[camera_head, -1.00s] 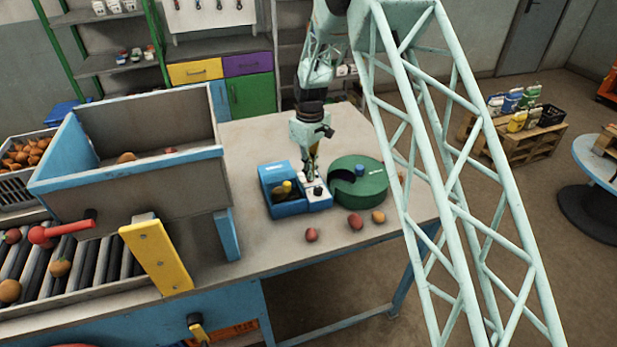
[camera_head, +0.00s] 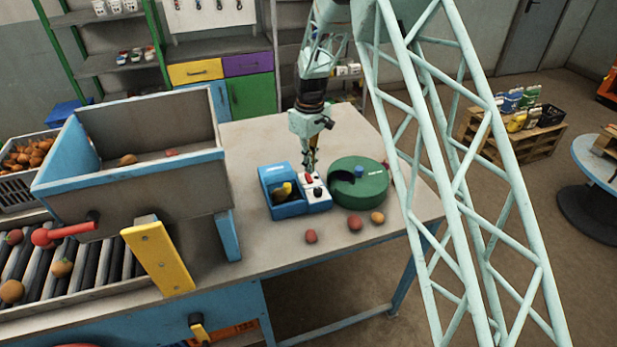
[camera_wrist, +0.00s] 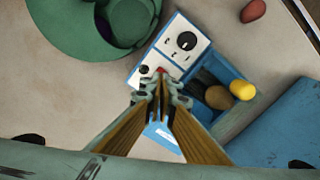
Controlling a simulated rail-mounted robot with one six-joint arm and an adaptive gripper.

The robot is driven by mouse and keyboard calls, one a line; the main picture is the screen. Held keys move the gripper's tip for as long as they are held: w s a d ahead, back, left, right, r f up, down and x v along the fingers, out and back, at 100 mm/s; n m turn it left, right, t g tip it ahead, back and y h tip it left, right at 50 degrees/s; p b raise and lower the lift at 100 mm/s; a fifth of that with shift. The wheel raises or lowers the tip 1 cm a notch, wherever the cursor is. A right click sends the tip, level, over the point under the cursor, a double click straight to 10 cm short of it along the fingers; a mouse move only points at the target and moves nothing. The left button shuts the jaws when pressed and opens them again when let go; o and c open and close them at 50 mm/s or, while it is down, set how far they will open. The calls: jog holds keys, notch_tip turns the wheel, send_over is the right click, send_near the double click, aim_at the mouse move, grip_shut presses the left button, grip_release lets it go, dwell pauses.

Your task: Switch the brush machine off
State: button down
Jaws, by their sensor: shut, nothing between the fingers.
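The brush machine (camera_head: 288,208) is a small blue box on the bench, with a yellow-topped item in its open bay and a white control panel (camera_head: 317,194) on its right side. A red switch (camera_head: 309,178) shows on the panel. In the wrist view the panel (camera_wrist: 172,52) carries a black knob (camera_wrist: 187,41), and the red switch (camera_wrist: 160,70) is partly hidden behind my fingertips. My gripper (camera_head: 310,170) is shut and empty, pointing down just above the red switch. I cannot tell whether it touches, or which way the switch is set.
A green round machine (camera_head: 372,192) stands close to the right of the panel. Several reddish potatoes or fruits (camera_head: 355,222) lie in front. A large hopper (camera_head: 130,190) and roller conveyor stand to the left. The bench (camera_head: 255,240) is bare between hopper and brush machine.

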jog(key=shift+r+p, duration=0.45)
jog(key=shift+r, duration=1.15)
notch_tip(320, 180, up, 16)
jog(key=m+t+b, duration=0.1)
jog(key=m+b, duration=0.2)
jog(key=b, duration=0.1)
send_over(310, 180)
jog(key=s+d, duration=0.8)
jog(key=s, duration=0.1)
jog(key=s+d+r+m+t+b, duration=0.1)
jog(key=s+d+r, duration=0.35)
jog(key=s, duration=0.25)
jog(key=s+d+r+m+b, duration=0.1)
jog(key=s+d+r+b, duration=0.15)
jog(key=s+r, duration=0.4)
jog(key=s+d+r+m+t+b, duration=0.1)
jog(key=s+d, duration=0.2)
jog(key=s, duration=0.7)
jog(key=s+d+r+m+b, duration=0.15)
jog(key=s+d, duration=0.25)
jog(key=s, duration=0.5)
jog(key=s+d+f+m+b, duration=0.1)
jog(key=s+f, duration=0.1)
jog(key=s, duration=0.7)
jog(key=s+d+f+m+t+b, duration=0.1)
jog(key=s+d+f+m+b, duration=0.1)
jog(key=s, duration=0.7)
jog(key=shift+s+f+b, duration=0.15)
jog(key=shift+f+b, duration=0.15)
jog(key=shift+f, duration=0.5)
